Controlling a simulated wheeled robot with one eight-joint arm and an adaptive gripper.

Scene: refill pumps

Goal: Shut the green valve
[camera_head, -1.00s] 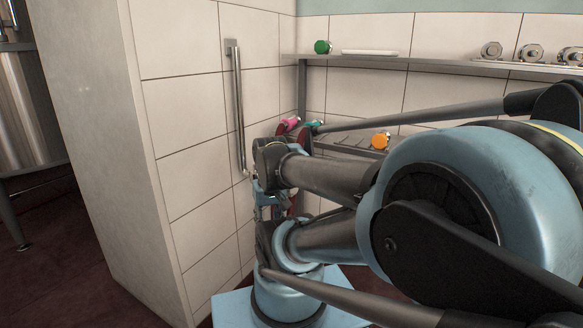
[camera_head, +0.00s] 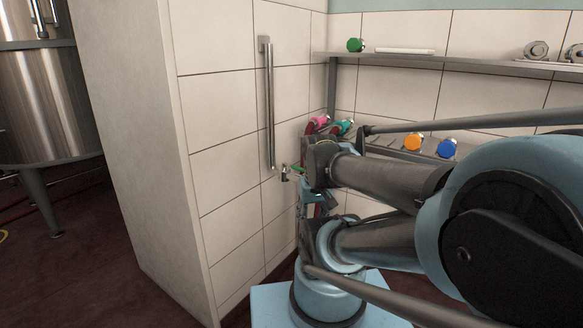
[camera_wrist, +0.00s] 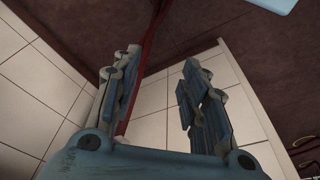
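The green valve is not seen in the wrist view. In the head view the gripper is mostly hidden behind my arm.
The vertical bar (camera_head: 268,103) stands out from the wall. A shelf (camera_head: 450,64) holds a round green-capped item (camera_head: 355,45). Orange (camera_head: 413,142) and blue (camera_head: 446,148) round items sit lower. A red hose (camera_wrist: 150,35) passes behind the fingers.

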